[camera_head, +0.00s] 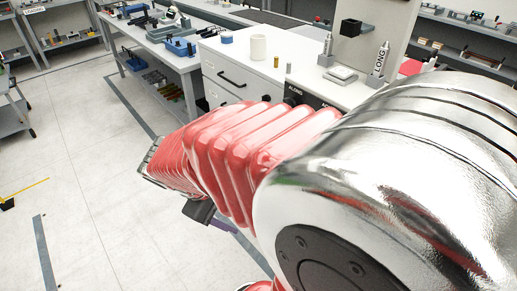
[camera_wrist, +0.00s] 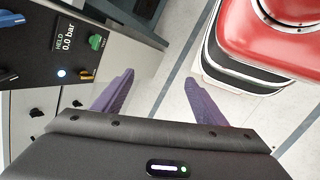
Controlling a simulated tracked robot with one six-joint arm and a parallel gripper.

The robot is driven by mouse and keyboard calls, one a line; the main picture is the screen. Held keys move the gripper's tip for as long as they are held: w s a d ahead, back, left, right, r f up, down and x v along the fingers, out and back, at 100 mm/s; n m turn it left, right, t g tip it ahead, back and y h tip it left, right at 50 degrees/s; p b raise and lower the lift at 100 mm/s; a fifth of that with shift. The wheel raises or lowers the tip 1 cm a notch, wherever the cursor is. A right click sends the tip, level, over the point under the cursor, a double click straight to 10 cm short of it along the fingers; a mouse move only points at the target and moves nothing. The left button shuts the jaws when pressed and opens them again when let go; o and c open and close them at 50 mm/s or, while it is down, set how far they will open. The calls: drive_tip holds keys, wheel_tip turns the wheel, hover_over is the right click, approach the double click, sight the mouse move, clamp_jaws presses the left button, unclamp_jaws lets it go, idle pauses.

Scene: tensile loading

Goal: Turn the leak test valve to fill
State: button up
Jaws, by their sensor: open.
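A dark control panel (camera_wrist: 45,45) fills the upper left of the wrist view. Its display (camera_wrist: 69,34) reads "HELD 0.0 bar". A green knob (camera_wrist: 97,42), a yellow-orange lever or knob (camera_wrist: 86,75), a lit white-blue lamp (camera_wrist: 62,73) and a blue handle (camera_wrist: 10,19) are on it. I cannot read which of these is the leak test valve or its fill mark. My gripper (camera_wrist: 160,78) is open and empty, its two purple fingers spread apart to the right of the panel, touching none of the knobs. In the head view my arm hides most of the gripper.
A red-topped round body with a black side stands at the upper right of the wrist view. In the head view a white bench (camera_head: 243,60) with drawers holds a white cup (camera_head: 258,47) and small bottles. A workbench (camera_head: 150,45) stands behind. The floor (camera_head: 100,150) at left is mostly clear.

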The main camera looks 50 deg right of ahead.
drive_tip(key=s+d+f+n+g+h, duration=0.1)
drive_tip(key=d+f+n+g+h, duration=0.25)
drive_tip(key=d, duration=0.45)
drive_tip(key=s+d+f+n+g+h, duration=0.1)
drive_tip(key=d+f+n+g+h, duration=0.2)
drive_tip(key=d, duration=0.4)
drive_tip(key=w+d+f+n+t+h, duration=0.1)
drive_tip(key=d+f+n+t+h, duration=0.2)
drive_tip(key=f, duration=0.3)
drive_tip(key=w+d+f+n+t+h, duration=0.2)
drive_tip(key=d+f+n+t+h, duration=0.1)
drive_tip(key=f+n, duration=0.2)
drive_tip(key=shift+d+f, duration=0.2)
drive_tip(key=shift+f, duration=0.6)
drive_tip(key=shift+s+d, duration=0.1)
drive_tip(key=shift+d, duration=0.05)
drive_tip(key=s+d, duration=0.2)
drive_tip(key=d, duration=1.1)
drive_tip(key=shift+d, duration=0.15)
drive_tip(key=shift+c, duration=0.6)
drive_tip(key=c, duration=0.9)
